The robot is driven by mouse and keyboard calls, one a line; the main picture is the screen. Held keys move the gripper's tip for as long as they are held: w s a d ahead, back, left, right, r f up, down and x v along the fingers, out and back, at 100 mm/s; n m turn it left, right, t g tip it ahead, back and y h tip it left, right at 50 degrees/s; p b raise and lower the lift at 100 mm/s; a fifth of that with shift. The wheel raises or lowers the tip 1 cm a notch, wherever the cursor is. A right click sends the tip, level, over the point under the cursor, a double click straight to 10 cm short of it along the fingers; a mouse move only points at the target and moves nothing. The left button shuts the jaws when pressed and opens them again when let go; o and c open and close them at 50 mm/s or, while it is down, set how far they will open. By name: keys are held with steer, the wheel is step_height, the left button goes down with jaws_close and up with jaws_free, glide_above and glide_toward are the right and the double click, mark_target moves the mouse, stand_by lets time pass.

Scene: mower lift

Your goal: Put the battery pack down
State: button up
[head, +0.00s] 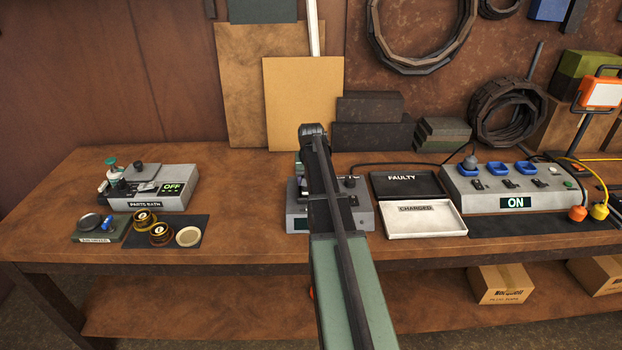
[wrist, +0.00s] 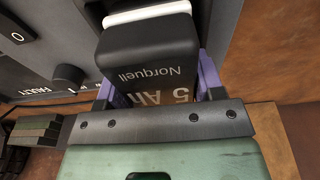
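The battery pack (wrist: 140,50) is a black block marked "Norquell" and "5 Ah", with a white band at its far end. In the wrist view it sits between the purple fingers of my gripper (wrist: 158,82), which press on both its sides. A grey device with a black knob (wrist: 68,77) is close beside the pack. I cannot tell whether the pack touches the device.
Right of my arm lie a black FAULTY tray (head: 382,186) and a white CHARGED tray (head: 440,228), both empty. A parts bath (head: 175,200) showing OFF stands at the left. Bare bench lies between it and my arm.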

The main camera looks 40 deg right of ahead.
steer(key=shift+o, duration=0.6)
step_height(320, 180, up, 13)
steer(key=s+p, duration=0.1)
steer(key=p, duration=1.2)
steer(key=shift+a+f+p, duration=0.2)
steer(key=shift+a+p, duration=0.1)
steer(key=shift+a, duration=0.15)
steer(key=shift+f, duration=0.1)
steer(key=s+a+f+n+b, duration=0.1)
steer(key=s+a, duration=0.4)
steer(key=a, duration=0.7)
steer(key=s+a+f+n+b, duration=0.1)
steer(key=s+a+n, duration=0.3)
steer(key=a, duration=0.9)
steer(key=s+a+f+n+g+y+b, duration=0.1)
steer(key=s+a, duration=0.5)
steer(key=a, duration=0.6)
steer(key=shift+s+a+n, duration=0.15)
steer(key=shift+s+n, duration=0.15)
steer(key=shift+n, duration=0.5)
